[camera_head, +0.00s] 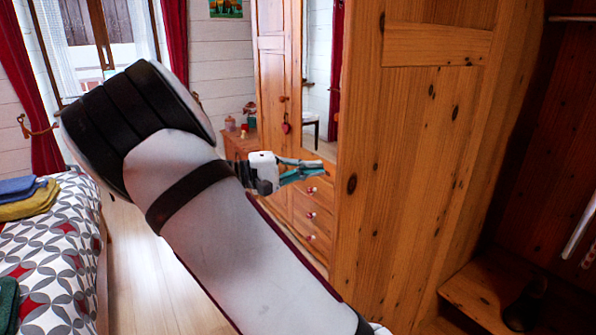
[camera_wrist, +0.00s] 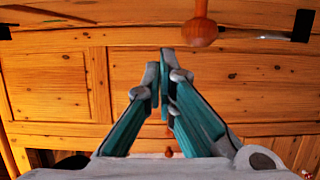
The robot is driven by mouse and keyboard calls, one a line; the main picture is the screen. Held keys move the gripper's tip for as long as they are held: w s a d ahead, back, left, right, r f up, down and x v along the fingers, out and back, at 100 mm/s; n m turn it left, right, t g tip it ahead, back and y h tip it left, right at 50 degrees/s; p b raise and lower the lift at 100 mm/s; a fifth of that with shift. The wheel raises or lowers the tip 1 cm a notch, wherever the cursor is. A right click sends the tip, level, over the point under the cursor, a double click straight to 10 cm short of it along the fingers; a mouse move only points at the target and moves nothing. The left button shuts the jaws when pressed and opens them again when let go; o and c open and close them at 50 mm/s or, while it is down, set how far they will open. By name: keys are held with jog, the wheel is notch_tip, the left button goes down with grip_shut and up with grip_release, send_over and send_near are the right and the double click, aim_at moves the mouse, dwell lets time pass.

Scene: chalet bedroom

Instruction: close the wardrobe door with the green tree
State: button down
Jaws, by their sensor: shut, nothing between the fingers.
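A large pine wardrobe door (camera_head: 410,150) stands open in the head view, its broad panel facing me. The dark wardrobe interior (camera_head: 535,130) shows to its right. No green tree shows on the visible door face. My gripper (camera_head: 318,168) is shut and empty, just left of the door's free edge, fingertips pointing right. In the wrist view, my teal fingers (camera_wrist: 166,75) are together in front of a pine panelled surface (camera_wrist: 50,85) with a round wooden knob (camera_wrist: 202,32) near the top. I cannot tell whether the fingers touch it.
Another pine cabinet (camera_head: 271,60) with a red heart ornament (camera_head: 285,127) stands behind. A chest of drawers (camera_head: 312,215) is beyond my gripper. A bed with a patterned cover (camera_head: 50,250) lies at the left. Bare floor (camera_head: 145,270) shows between bed and arm.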

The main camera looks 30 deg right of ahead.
aim_at(339, 173)
jog(key=s+d, duration=0.3)
jog(key=s, duration=0.1)
jog(key=shift+d, duration=0.3)
jog(key=shift+s, duration=0.65)
